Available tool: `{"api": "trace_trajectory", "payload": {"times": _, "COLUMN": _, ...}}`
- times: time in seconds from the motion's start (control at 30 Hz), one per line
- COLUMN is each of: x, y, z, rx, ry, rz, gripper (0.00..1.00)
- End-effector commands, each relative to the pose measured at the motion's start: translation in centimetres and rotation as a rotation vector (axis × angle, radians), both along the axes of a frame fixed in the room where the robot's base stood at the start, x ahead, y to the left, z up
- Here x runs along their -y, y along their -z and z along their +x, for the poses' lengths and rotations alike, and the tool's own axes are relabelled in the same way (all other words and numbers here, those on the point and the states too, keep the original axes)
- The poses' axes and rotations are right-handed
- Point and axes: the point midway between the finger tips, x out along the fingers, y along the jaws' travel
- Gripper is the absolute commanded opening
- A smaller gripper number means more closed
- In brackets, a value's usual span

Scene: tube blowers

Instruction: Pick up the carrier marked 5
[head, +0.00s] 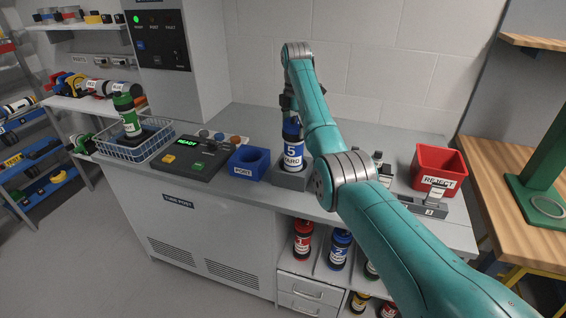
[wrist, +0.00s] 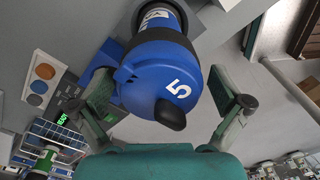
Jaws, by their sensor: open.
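The carrier marked 5 (head: 292,147) is a blue cylinder with black bands and a white label reading WARD. It stands upright in a grey block (head: 291,179) on the counter. In the wrist view its blue cap (wrist: 160,75), with a white 5 and a dark knob, fills the middle. In the head view my gripper (head: 288,102) is just above the carrier's top, partly hidden by my arm.
A blue PORT holder (head: 249,161) and a panel lit READY (head: 190,157) stand left of the carrier. Further left is a wire basket (head: 135,143) with a green carrier (head: 127,115). A red REJECT bin (head: 437,168) stands right. More carriers sit on shelves below the counter.

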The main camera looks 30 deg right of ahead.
Motion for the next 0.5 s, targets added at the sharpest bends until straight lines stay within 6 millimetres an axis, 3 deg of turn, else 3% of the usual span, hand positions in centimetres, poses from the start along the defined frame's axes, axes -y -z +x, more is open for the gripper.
{"api": "trace_trajectory", "payload": {"times": 0.1, "x": 0.94, "y": 1.11, "z": -0.52, "rx": 0.0, "ry": 0.003, "rz": 0.0, "gripper": 1.0}}
{"api": "trace_trajectory", "payload": {"times": 0.37, "x": 1.1, "y": 1.3, "z": -0.6, "rx": 0.0, "ry": 0.001, "rz": 0.0, "gripper": 1.0}}
{"api": "trace_trajectory", "payload": {"times": 0.5, "x": 1.08, "y": 1.3, "z": -0.6, "rx": 0.0, "ry": 0.001, "rz": 0.0, "gripper": 0.7}}
